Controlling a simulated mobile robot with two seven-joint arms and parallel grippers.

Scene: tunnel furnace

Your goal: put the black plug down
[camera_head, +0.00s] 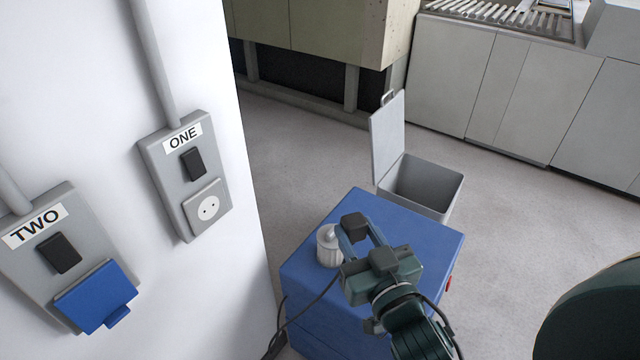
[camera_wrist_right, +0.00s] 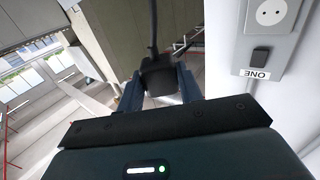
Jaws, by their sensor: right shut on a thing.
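The black plug (camera_head: 355,226) is between the fingers of my right gripper (camera_head: 358,236), over the blue cabinet (camera_head: 400,226) in the head view. In the right wrist view the plug (camera_wrist_right: 157,78) sits between the two blue fingertips (camera_wrist_right: 160,88), with its dark cable leading away at the top. The gripper is shut on it. Whether the plug touches anything below is hidden. My left gripper is not in view.
A pale ribbed cylinder (camera_head: 328,246) stands on the cabinet just left of the fingers. A dark cable (camera_head: 300,313) hangs at the cabinet's left. Socket boxes ONE (camera_head: 188,222) and TWO (camera_head: 25,262) are on the white wall. An open grey bin (camera_head: 450,190) stands behind.

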